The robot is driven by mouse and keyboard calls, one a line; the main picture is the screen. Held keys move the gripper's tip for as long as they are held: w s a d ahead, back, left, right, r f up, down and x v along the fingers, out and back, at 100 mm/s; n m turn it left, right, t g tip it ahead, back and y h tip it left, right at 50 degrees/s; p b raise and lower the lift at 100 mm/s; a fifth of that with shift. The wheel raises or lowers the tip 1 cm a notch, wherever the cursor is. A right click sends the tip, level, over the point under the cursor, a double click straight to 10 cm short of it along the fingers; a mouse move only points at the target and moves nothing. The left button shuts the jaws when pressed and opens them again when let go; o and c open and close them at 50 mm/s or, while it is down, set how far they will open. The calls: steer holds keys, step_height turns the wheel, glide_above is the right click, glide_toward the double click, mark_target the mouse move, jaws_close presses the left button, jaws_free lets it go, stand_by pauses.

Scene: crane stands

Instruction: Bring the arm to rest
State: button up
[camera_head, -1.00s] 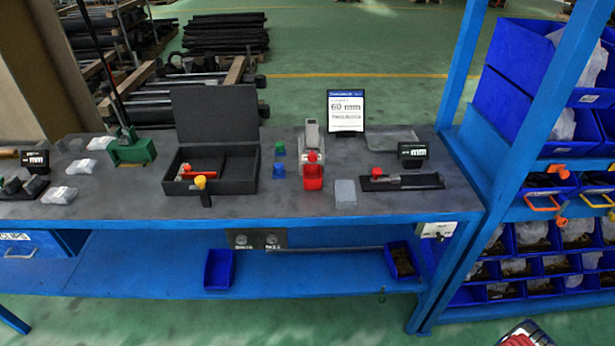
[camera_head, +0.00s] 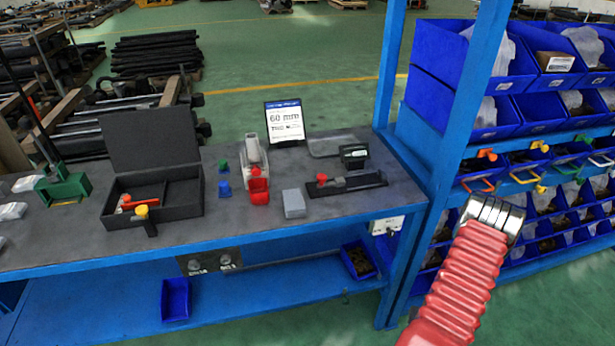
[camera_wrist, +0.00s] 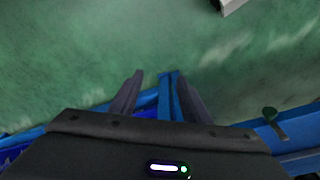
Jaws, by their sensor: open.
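In the wrist view my gripper (camera_wrist: 157,82) is open, its two dark fingers apart. No object shows held between them. Blue metal and green floor (camera_wrist: 90,45) lie beyond the fingertips. In the head view my red ribbed arm (camera_head: 465,280) stands at the lower right, in front of the blue shelving. My gripper's fingers cannot be made out in the head view.
The grey-topped blue bench (camera_head: 240,210) holds an open black case (camera_head: 185,210), a sign (camera_head: 285,127), a red-based device (camera_head: 257,180) and a black tray (camera_head: 365,184). A blue post (camera_head: 452,150) and bin rack (camera_head: 530,127) stand at the right. Green floor lies behind the bench.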

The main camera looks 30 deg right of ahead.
steer(key=w+a+r+n+g, duration=0.1)
steer(key=w+a+r, duration=0.25)
steer(key=r, duration=0.75)
steer(key=w+a+r+n+g, duration=0.15)
steer(key=a+r, duration=0.35)
steer(key=r, duration=0.6)
steer(key=w+a+r, duration=0.4)
steer(key=r, duration=0.6)
steer(key=a+r+n+t+y, duration=0.1)
steer(key=a+r+n+t, duration=0.6)
steer(key=a+r, duration=2.2)
steer(key=a, duration=0.4)
steer(key=shift+s+a+r, duration=0.2)
steer(key=shift+s+a, duration=0.05)
steer(key=shift+s, duration=0.15)
steer(key=shift+d, duration=0.1)
